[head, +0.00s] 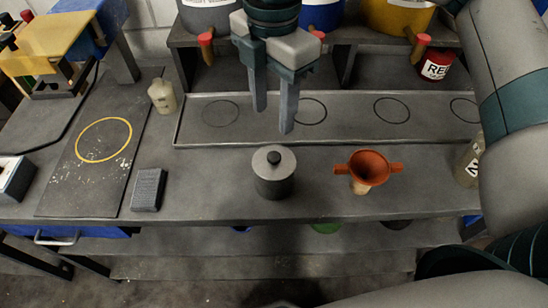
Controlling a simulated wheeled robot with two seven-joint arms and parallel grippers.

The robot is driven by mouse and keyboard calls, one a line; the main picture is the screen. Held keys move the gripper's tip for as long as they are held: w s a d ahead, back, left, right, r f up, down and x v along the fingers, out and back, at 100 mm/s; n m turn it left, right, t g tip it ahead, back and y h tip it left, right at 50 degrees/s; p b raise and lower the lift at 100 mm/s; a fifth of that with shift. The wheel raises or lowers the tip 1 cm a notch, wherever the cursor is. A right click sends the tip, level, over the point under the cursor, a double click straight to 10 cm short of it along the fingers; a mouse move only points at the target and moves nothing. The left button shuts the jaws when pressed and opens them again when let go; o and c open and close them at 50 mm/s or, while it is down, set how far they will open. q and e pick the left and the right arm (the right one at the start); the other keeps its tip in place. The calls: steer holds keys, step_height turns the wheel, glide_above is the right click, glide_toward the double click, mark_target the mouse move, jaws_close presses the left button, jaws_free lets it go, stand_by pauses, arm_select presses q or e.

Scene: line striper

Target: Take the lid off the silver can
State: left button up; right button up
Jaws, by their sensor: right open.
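The silver can (274,185) stands upright on the grey workbench (220,190), near its front edge. Its lid (273,160), with a dark round knob on top, sits on the can. My right gripper (273,120) hangs above and behind the can with its two fingers pointing down. It is open and empty, with a gap between the fingers, and appears apart from the lid. My left gripper is not in view.
An orange funnel (368,168) stands right of the can, and a dark block (148,189) lies to the left. Behind is a tray (240,142) with several drawn circles. A beige bottle (162,96) stands back left; a red can (436,65) is back right. Bench beside the can is clear.

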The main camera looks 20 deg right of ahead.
steer(key=p, duration=0.1)
glide_above(274, 156)
step_height(274, 156, down, 7)
steer(key=shift+s+a+r, duration=0.1)
steer(key=shift+r, duration=0.05)
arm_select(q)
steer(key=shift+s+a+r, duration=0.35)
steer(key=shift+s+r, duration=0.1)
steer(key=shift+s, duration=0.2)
arm_select(e)
steer(key=shift+f, duration=0.3)
steer(key=shift+f+p, duration=0.4)
steer(key=shift+f, duration=0.3)
steer(key=shift+f+p, duration=0.45)
steer(key=shift+f, duration=1.45)
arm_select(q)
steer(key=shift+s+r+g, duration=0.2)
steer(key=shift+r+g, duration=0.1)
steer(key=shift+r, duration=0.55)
arm_select(e)
steer(key=c, duration=1.1)
steer(key=shift+r, duration=0.15)
